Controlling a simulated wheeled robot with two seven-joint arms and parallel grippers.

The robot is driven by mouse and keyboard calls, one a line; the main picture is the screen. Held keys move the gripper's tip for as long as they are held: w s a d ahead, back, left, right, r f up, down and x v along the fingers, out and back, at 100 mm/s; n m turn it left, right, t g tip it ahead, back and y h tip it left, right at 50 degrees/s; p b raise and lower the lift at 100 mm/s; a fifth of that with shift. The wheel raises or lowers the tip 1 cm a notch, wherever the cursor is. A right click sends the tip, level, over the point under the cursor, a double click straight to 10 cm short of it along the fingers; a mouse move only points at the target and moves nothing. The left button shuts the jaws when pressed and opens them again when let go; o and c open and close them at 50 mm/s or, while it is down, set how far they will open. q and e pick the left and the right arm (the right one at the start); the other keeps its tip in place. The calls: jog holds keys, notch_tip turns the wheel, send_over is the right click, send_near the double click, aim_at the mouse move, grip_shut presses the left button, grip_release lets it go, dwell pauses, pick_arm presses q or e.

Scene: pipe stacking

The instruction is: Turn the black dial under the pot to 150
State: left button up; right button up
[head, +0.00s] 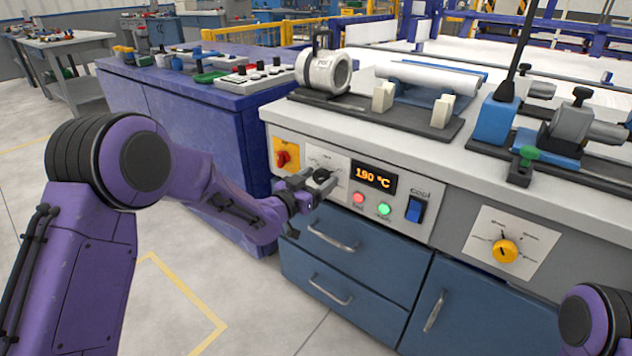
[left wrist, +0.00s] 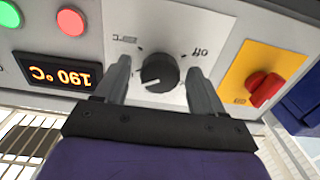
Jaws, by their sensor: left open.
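The black dial (left wrist: 160,73) shows in the left wrist view on a light plate marked "off" and "°C", and the picture is upside down. My left gripper (left wrist: 160,66) is open, with one finger on each side of the dial. Gaps show between the fingers and the dial, so I see no grip on it. In the head view my left gripper (head: 318,180) is at the front panel and hides most of the dial. The display (head: 373,177) reads 190 °C. A white round pot-like vessel (head: 322,72) lies on the worktop above. My right gripper is out of view.
A red switch on a yellow plate (head: 285,157) is left of the dial. Red and green buttons (head: 371,204) and a blue rocker switch (head: 415,209) are to the right. A yellow knob (head: 505,251) is further right. Blue drawers (head: 345,255) lie below.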

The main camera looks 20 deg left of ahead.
pick_arm(q)
jog(key=shift+c, duration=0.3)
jog(key=c, duration=1)
jog(key=n+p, duration=0.3)
jog(key=shift+r, duration=0.2)
jog(key=n+p, duration=0.2)
jog(key=shift+n, duration=0.3)
jog(key=n+p, duration=0.1)
jog(key=n, duration=0.2)
jog(key=shift+f+p, duration=0.15)
jog(key=shift+p, duration=0.15)
jog(key=shift+f+n+p, duration=0.1)
jog(key=shift+n+p, duration=0.4)
jog(key=shift+n, duration=1.1)
